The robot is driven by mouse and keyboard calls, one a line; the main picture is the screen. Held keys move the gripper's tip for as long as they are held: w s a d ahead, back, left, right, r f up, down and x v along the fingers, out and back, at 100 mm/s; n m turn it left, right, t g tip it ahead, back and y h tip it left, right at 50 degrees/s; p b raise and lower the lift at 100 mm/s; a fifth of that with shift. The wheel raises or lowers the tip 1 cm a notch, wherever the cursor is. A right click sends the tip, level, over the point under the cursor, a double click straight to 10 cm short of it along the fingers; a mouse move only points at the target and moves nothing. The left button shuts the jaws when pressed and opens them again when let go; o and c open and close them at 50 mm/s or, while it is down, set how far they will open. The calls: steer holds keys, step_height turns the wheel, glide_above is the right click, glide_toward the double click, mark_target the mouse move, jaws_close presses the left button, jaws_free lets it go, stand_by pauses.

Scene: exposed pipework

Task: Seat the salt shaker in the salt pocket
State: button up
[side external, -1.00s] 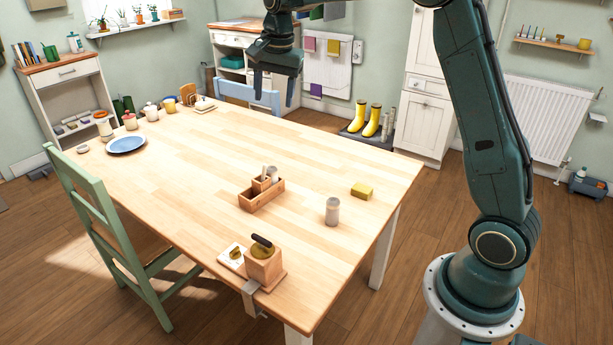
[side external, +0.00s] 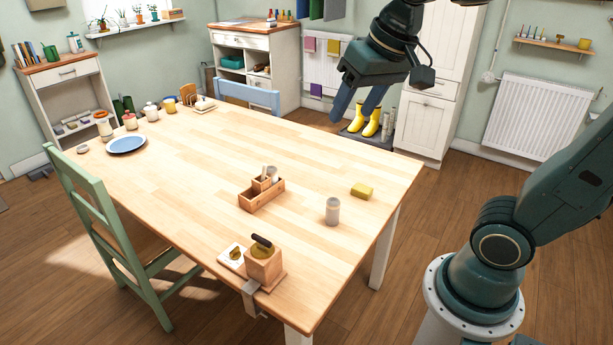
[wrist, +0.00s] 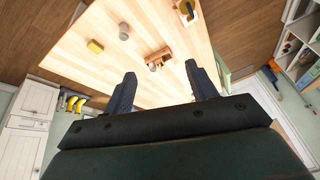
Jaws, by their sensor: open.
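A grey shaker with a paler top (side external: 332,212), which I take as the salt shaker, stands upright on the table near its right edge. It also shows in the wrist view (wrist: 123,32). A wooden caddy (side external: 262,198) stands to its left, with a taller wooden part and pale items inside; it shows in the wrist view (wrist: 164,52). Which compartment is the salt pocket I cannot tell. My gripper (side external: 350,112) is open and empty, raised over the table's far right side, well away from both. Its spread fingers also show in the wrist view (wrist: 160,72).
A yellow block (side external: 362,190) lies behind the shaker. A wooden box with a dark handle (side external: 264,264) sits at the near edge. A blue plate (side external: 127,144) and several jars stand at the far left. A green chair (side external: 105,220) is at the left side.

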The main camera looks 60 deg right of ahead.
steer(key=s+a+f+n+t, duration=0.1)
steer(key=s+f+n, duration=0.3)
steer(key=s, duration=0.5)
steer(key=shift+a+f, duration=0.25)
steer(key=shift+f, duration=0.05)
